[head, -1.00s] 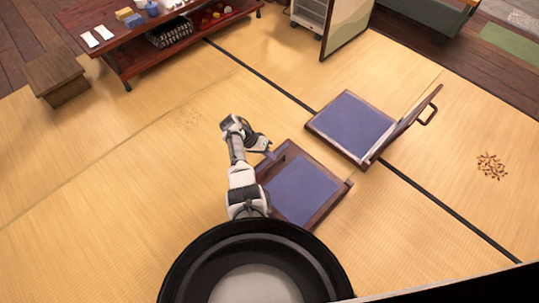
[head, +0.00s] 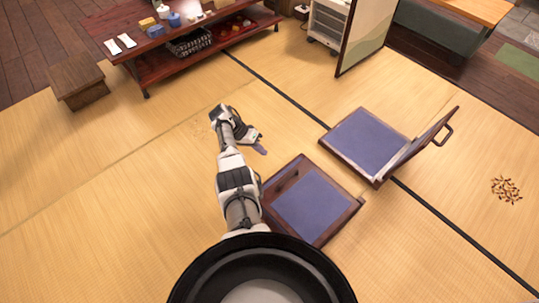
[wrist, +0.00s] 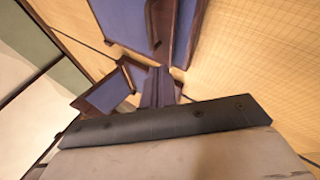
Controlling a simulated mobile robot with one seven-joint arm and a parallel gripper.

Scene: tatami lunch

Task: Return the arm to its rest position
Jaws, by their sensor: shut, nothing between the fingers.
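My gripper (head: 262,150) is shut and empty at the end of my raised, bent arm in the head view. It hangs over the tatami, just beyond the upper left corner of the nearer blue-padded floor chair (head: 309,206). In the wrist view its narrow dark fingers (wrist: 158,88) lie together beyond the dark gripper body. Part of a blue pad (wrist: 122,22) and wooden frame shows past them. My forearm hides a little of the nearer chair's left side in the head view.
A second floor chair (head: 367,140) with a raised back stands to the right. A low wooden table (head: 190,57) with small dishes is at the back left, beside a wooden stool (head: 75,82). A white cabinet and panel (head: 358,38) stand at the back. Tatami at left is open.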

